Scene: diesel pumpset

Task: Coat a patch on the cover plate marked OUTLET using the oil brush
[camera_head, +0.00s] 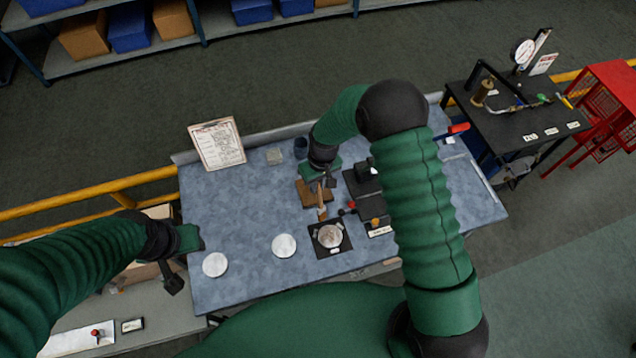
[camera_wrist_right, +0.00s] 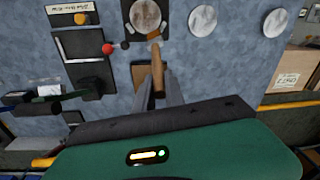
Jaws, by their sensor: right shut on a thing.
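My right gripper (camera_head: 326,186) is shut on the oil brush, whose wooden handle (camera_wrist_right: 158,72) stands out between the two grey fingers (camera_wrist_right: 160,97) in the right wrist view. The brush (camera_head: 321,209) points towards a round metal plate (camera_head: 330,236) on a dark square base; this plate also shows in the right wrist view (camera_wrist_right: 145,14). The brush tip shows near the base's edge; I cannot tell whether it touches. A small label on the base is too small to read. My left gripper (camera_head: 173,281) hangs by the table's left edge, its jaws unclear.
Two loose round discs (camera_head: 215,264) (camera_head: 284,245) lie on the blue-grey table (camera_head: 240,205). A brown block (camera_head: 308,192) lies under my right gripper. Dark fixtures with red and orange knobs (camera_head: 375,222) stand right of the plate. A clipboard (camera_head: 217,144) stands at the back left.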

